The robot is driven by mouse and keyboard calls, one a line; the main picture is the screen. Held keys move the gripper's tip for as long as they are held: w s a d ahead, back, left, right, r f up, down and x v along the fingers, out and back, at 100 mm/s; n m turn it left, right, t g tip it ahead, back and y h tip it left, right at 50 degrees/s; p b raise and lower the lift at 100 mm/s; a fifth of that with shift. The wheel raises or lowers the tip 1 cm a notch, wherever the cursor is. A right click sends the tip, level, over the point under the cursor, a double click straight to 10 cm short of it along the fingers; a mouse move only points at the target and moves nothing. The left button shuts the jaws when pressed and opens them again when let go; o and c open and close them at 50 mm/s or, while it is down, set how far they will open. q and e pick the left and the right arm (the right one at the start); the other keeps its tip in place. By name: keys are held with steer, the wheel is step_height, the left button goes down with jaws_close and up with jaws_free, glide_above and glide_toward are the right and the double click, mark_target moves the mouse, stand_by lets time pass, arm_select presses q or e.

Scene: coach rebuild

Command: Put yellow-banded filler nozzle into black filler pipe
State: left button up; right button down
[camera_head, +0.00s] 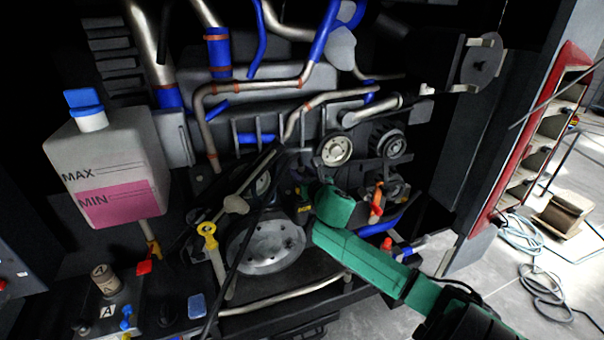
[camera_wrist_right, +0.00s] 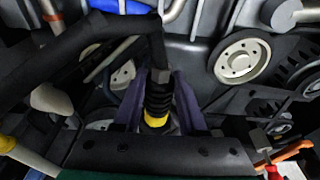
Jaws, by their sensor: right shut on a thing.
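The filler nozzle (camera_wrist_right: 158,95) is black and ribbed, with a yellow band (camera_wrist_right: 155,121) near its tip. My right gripper (camera_wrist_right: 158,112) is shut on it, with one finger on each side in the right wrist view. In the head view, my green right arm comes in from the lower right. Its gripper (camera_head: 302,198) is in front of the engine, and the yellow band (camera_head: 304,208) shows small there. A black hose (camera_head: 248,232) hangs down from the nozzle. I cannot clearly pick out the black filler pipe; a short black neck (camera_head: 166,315) stands at lower left. My left gripper is not in view.
A coolant tank (camera_head: 112,165) with a blue cap stands at left. A yellow ring handle (camera_head: 208,229) and a large grey pulley (camera_head: 265,248) are left of the gripper. Orange-red handles (camera_head: 376,202) lie close to its right.

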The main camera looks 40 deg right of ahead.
steer(key=shift+f+b, duration=0.4)
steer(key=shift+f, duration=0.25)
jaws_free()
steer(key=shift+s+a+r+p, duration=0.15)
steer(key=shift+s+a+p, duration=0.05)
steer(key=shift+s+p, duration=0.3)
steer(key=p+v, duration=0.2)
steer(key=v, duration=0.5)
stand_by(0.4)
